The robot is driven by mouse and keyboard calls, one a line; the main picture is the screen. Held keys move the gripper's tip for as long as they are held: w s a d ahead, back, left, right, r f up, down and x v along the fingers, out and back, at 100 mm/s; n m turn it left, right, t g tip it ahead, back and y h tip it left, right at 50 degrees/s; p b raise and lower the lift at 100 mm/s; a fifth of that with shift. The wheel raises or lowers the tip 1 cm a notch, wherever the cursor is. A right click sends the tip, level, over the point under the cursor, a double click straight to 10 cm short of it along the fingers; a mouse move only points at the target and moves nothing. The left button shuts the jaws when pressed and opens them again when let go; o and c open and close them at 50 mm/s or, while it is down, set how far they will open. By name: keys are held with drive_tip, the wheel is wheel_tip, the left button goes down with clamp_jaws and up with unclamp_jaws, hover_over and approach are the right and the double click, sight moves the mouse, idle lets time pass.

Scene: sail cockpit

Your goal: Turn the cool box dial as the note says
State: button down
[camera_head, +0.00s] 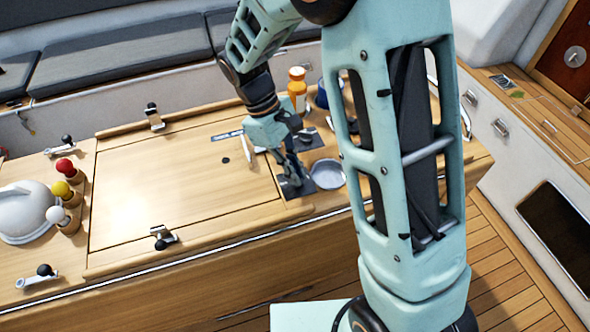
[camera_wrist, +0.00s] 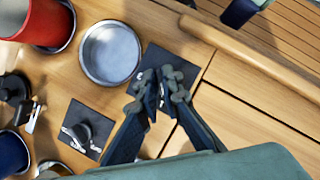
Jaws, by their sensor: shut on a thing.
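My gripper (camera_head: 291,172) is over a dark square plate (camera_head: 296,188) on the wooden cockpit table. In the wrist view my gripper (camera_wrist: 164,88) has its fingertips close together over that plate (camera_wrist: 157,60), shut on a small dial that the fingers mostly hide. The dial's pointer and its marks cannot be made out. A second dark plate (camera_wrist: 72,113) with a round dark knob (camera_wrist: 84,129) and a light lever-like part lies to the left in the wrist view. No readable note shows; a small blue-grey label (camera_head: 227,135) lies on the table, its text too small to read.
A shallow metal dish (camera_wrist: 110,53) is close beside the gripper. A red cup (camera_wrist: 40,18), a blue cup (camera_wrist: 10,152) and an orange bottle (camera_head: 297,88) stand nearby.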

drive_tip(key=shift+m+g+y, duration=0.4)
drive_tip(key=shift+m, duration=1.1)
drive_tip(key=shift+w, duration=0.1)
drive_tip(key=c, duration=2.1)
unclamp_jaws()
drive_tip(key=shift+r, duration=0.1)
drive_tip(key=v, duration=1.2)
